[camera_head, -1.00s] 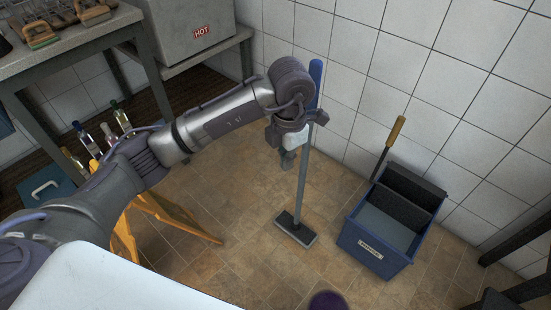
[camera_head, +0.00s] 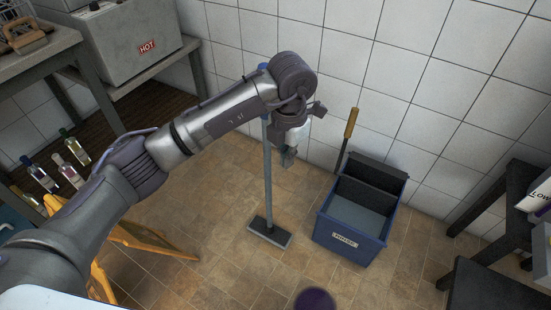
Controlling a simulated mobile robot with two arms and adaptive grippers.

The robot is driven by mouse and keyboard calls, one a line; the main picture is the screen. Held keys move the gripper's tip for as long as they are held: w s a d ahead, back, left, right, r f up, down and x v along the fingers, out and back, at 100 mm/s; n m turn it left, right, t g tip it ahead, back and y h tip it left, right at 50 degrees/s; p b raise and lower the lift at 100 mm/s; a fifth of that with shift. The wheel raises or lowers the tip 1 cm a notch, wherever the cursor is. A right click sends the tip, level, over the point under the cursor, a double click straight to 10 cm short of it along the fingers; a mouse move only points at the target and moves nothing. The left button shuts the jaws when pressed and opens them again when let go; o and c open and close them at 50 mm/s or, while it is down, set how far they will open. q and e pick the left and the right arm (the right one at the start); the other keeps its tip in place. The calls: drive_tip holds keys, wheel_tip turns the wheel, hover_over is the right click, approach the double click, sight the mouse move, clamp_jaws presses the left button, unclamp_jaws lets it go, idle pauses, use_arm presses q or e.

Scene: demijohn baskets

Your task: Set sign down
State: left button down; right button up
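The yellow-orange folding sign (camera_head: 152,240) stands on the tiled floor at the lower left, its legs spread. My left arm hides part of it. My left gripper (camera_head: 288,157) points down in mid-picture, well to the right of the sign and apart from it. No sign is seen at its fingers, and the fingers are too small and dark to tell whether they are open or shut.
A broom-like tool (camera_head: 268,190) stands behind my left gripper. A blue bucket (camera_head: 350,238) with a wooden-handled lever is right of it. Several bottles (camera_head: 70,172) stand at left. A dark stand (camera_head: 485,285) is at lower right. Floor between sign and broom is clear.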

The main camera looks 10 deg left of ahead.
use_arm(q)
drive_tip(key=shift+w+d+r, duration=1)
drive_tip(key=shift+w+d, duration=0.25)
drive_tip(key=shift+d, duration=3.6)
wheel_tip(320, 180, down, 6)
drive_tip(key=b, duration=0.4)
drive_tip(key=shift+d+r, duration=0.1)
drive_tip(key=shift+d, duration=0.05)
use_arm(e)
drive_tip(key=w+r+t, duration=0.1)
drive_tip(key=w+r, duration=0.4)
drive_tip(key=r, duration=0.8)
drive_tip(key=shift+a+r, duration=0.25)
drive_tip(key=shift+a, duration=0.05)
